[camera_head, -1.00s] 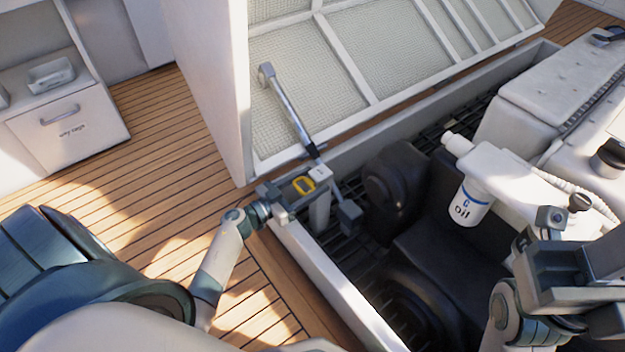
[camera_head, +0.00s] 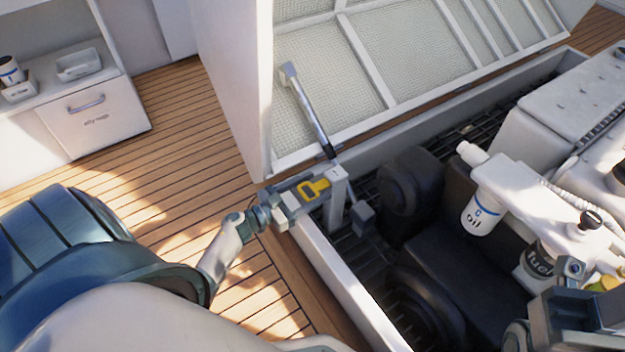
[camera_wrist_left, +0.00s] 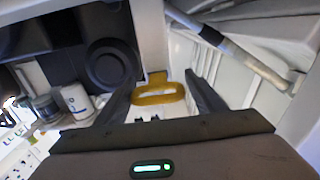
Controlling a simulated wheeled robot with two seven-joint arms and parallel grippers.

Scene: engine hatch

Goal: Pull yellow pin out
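The yellow pin (camera_head: 313,190) has a loop handle and a short stem that points to a white post (camera_head: 338,188) at the hatch edge. In the left wrist view the yellow pin (camera_wrist_left: 158,94) lies between my fingers, its stem end at the post (camera_wrist_left: 151,40). My left gripper (camera_head: 317,185) reaches it from the left. In the left wrist view its fingers (camera_wrist_left: 158,76) are apart, one on each side of the handle, with small gaps. My right gripper (camera_head: 585,315) is at the lower right, partly cut off; its fingertips cannot be made out.
A strut (camera_head: 307,105) runs from the post area up to the raised hatch lid (camera_head: 400,60). Dark engine parts, an oil filter (camera_head: 484,210) and a fuel filter (camera_head: 540,260) fill the bay to the right. Wooden deck (camera_head: 190,150) lies clear at the left.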

